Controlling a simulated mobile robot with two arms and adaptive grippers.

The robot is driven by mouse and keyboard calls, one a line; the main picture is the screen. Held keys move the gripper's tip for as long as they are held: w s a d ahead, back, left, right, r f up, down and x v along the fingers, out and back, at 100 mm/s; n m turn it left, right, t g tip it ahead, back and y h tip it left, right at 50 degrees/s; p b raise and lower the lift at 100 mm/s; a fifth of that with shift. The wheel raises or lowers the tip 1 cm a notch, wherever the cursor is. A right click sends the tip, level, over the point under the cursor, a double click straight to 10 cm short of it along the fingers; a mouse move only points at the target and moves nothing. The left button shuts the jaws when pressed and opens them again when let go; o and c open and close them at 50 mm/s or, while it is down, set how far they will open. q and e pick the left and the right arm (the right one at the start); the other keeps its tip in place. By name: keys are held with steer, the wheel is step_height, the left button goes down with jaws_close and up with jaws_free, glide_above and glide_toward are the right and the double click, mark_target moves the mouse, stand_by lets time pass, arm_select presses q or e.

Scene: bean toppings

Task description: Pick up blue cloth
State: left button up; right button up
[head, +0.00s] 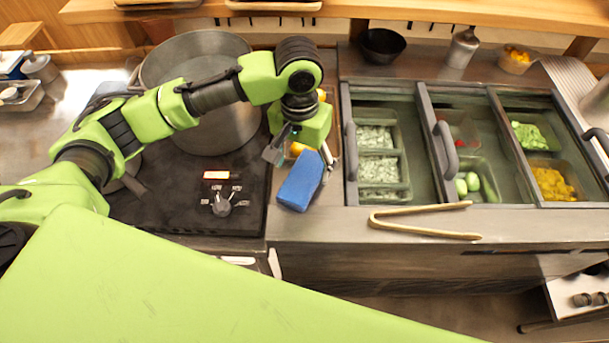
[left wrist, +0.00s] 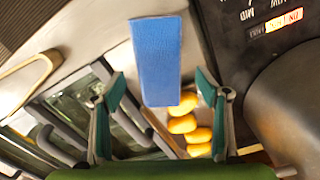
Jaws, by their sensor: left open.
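The blue cloth (head: 301,182) is a flat-sided blue block shape on the counter strip between the stove and the topping bins. In the left wrist view the blue cloth (left wrist: 158,58) lies ahead of the fingertips, between their lines. My left gripper (head: 302,156) is open, pointing down just behind the cloth in the head view. In the left wrist view its two fingers (left wrist: 163,90) are spread apart with nothing held between them. Whether a finger touches the cloth is unclear. My right gripper is not in view.
Orange-yellow round items (left wrist: 183,124) lie near the cloth, partly hidden by my gripper in the head view. A large metal pot (head: 203,60) stands on the stove at left. Bins with sliding lids (head: 438,150) and wooden tongs (head: 425,221) are at right.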

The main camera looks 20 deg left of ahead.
mark_target(304, 175)
arm_select(q)
step_height(304, 175, down, 4)
steer(key=shift+w+d+f+p, duration=0.1)
steer(key=shift+d+f+p, duration=0.05)
steer(key=shift+p, duration=0.35)
steer(key=c, duration=1.3)
